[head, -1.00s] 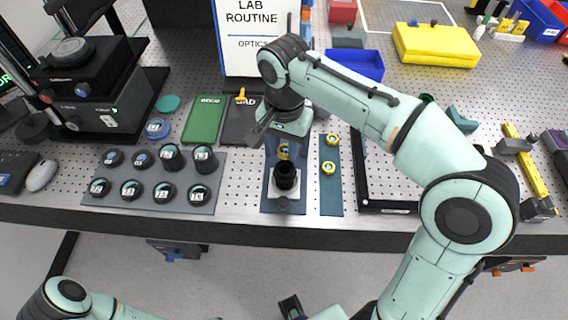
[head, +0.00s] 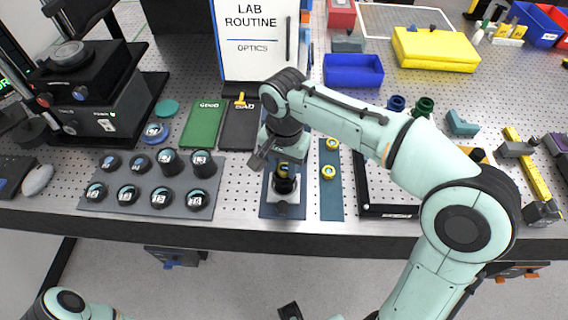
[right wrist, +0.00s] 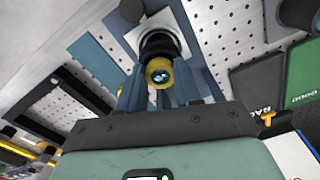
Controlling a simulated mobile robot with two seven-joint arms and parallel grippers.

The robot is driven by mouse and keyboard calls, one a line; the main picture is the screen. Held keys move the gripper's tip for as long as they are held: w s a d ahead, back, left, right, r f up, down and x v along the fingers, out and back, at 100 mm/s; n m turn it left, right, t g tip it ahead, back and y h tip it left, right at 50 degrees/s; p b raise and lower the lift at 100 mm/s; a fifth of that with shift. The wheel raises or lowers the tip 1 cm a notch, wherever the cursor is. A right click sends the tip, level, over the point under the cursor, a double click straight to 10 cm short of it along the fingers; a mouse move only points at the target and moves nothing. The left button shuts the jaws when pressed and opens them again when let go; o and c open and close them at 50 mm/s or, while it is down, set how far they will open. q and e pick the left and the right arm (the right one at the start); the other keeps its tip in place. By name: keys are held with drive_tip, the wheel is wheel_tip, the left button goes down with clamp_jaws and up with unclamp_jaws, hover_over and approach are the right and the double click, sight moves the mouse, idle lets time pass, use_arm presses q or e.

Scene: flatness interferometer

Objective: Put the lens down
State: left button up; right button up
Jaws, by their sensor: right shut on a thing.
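My right gripper (head: 284,177) points down over the dark blue stand at the bench front. It is shut on a small lens with a yellow ring (right wrist: 159,74), which sits between the fingers in the right wrist view. In the head view the yellow ring (head: 284,168) shows partly between the fingers. Right under it is a black upright cylinder (right wrist: 158,45) on a white square of the stand (head: 270,211). I cannot tell whether the lens touches the cylinder. A dark piece at the bottom edge may belong to my left gripper; its jaws cannot be made out.
Two yellow-ringed parts lie on a blue strip (head: 331,203) to the right. A grey tray (head: 130,203) with several black lenses stands to the left. Green (head: 203,125) and dark (head: 240,130) pads lie behind. A black frame (head: 390,211) is at right.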

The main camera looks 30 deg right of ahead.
sight(284, 169)
drive_tip(key=shift+s+f, duration=0.25)
drive_tip(key=shift+f, duration=0.55)
use_arm(q)
drive_tip(key=shift+s+f, duration=0.1)
drive_tip(key=shift+f, duration=0.15)
use_arm(e)
drive_tip(key=o, duration=1)
drive_tip(key=shift+w, duration=0.1)
use_arm(q)
drive_tip(key=r+p, duration=0.1)
drive_tip(key=w+r+p, duration=0.2)
drive_tip(key=r, duration=0.1)
use_arm(e)
wheel_tip(284, 169, up, 14)
drive_tip(key=shift+w+f, duration=0.15)
drive_tip(key=shift+f, duration=0.05)
